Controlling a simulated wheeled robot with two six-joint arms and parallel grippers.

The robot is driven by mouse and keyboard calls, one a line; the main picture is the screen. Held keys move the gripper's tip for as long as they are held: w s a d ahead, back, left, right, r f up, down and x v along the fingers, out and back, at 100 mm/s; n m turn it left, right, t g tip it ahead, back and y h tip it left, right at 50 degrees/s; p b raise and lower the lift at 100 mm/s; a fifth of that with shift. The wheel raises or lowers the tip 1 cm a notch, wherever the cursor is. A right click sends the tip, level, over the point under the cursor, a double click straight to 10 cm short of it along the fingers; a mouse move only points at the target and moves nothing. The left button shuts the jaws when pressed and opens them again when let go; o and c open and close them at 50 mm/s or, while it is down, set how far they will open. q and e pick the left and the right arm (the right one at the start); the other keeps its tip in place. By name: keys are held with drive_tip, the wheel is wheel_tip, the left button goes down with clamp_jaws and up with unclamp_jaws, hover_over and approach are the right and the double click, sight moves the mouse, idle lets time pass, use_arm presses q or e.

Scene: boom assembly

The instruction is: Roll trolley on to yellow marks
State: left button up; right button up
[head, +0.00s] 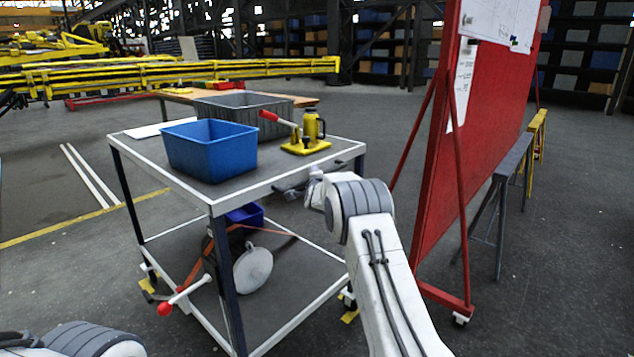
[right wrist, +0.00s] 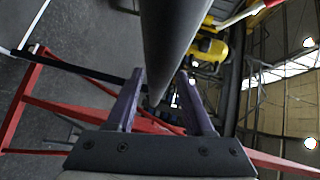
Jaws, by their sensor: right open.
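The trolley (head: 212,203) has two dark shelves with white rims, dark posts and casters. My left gripper is out of view.
The trolley carries a blue bin (head: 210,150), a grey crate (head: 240,105) and a yellow jack (head: 306,140); a round pale object (head: 252,270) is below. A red board (head: 475,160) on a wheeled frame stands close on the right. Floor at left is open.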

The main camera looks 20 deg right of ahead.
drive_tip(key=b+v, duration=0.1)
drive_tip(key=v, duration=0.8)
drive_tip(key=shift+s, duration=0.2)
drive_tip(key=shift+r, duration=0.1)
